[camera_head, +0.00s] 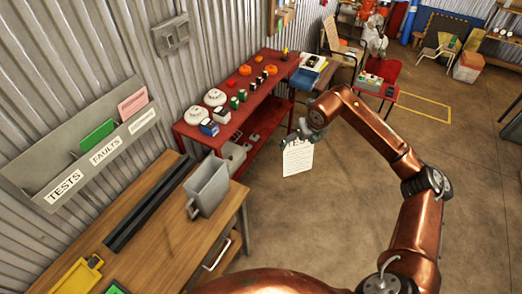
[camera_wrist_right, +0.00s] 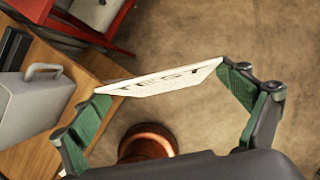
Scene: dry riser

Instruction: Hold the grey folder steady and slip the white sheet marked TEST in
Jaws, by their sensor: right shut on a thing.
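The grey folder (camera_head: 208,186) looks like an open-topped grey holder with a handle on its side. It stands upright near the right end of the wooden bench (camera_head: 176,240), and also shows at the left of the right wrist view (camera_wrist_right: 32,108). My right gripper (camera_head: 297,136) is shut on the white sheet (camera_head: 298,158), which hangs beyond the bench edge, to the right of the folder and apart from it. My left gripper is not in view.
A dark rail (camera_head: 150,206) lies along the bench behind the folder. A wall rack (camera_head: 75,160) labelled TESTS and FAULTS holds green and pink cards. A red table (camera_head: 262,112) with several small items stands beyond. A yellow item (camera_head: 78,277) lies at the front left.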

